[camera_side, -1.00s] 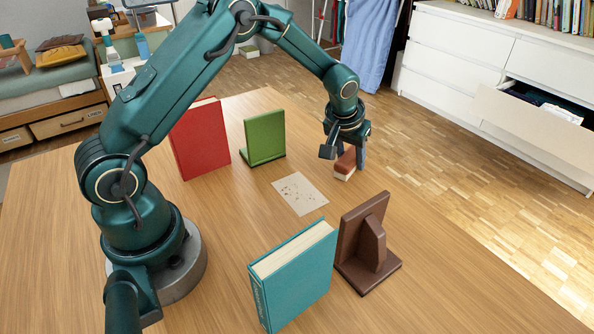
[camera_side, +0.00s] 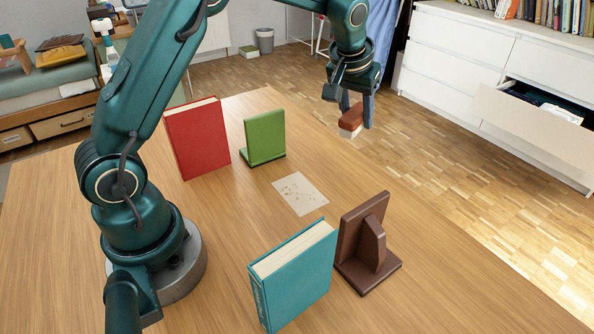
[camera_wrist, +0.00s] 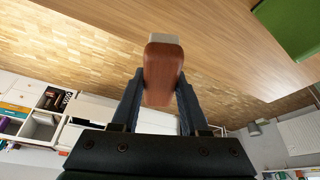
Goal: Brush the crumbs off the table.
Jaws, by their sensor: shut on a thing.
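My gripper (camera_side: 357,112) is shut on a brush (camera_side: 352,121) with a reddish-brown wooden back and pale bristles underneath. It holds the brush in the air above the table's far right edge. In the wrist view the brush (camera_wrist: 163,72) sits between the two fingers of my gripper (camera_wrist: 160,90). The crumbs (camera_side: 298,191) are small dark specks on a pale rectangular patch (camera_side: 312,204) in the middle of the wooden table (camera_side: 215,260).
A red book (camera_side: 197,137) and a green bookend (camera_side: 264,137) stand behind the crumbs. A teal book (camera_side: 295,275) and a brown bookend (camera_side: 367,243) stand in front. A white dresser (camera_side: 450,60) with an open drawer (camera_side: 535,130) is beyond the table.

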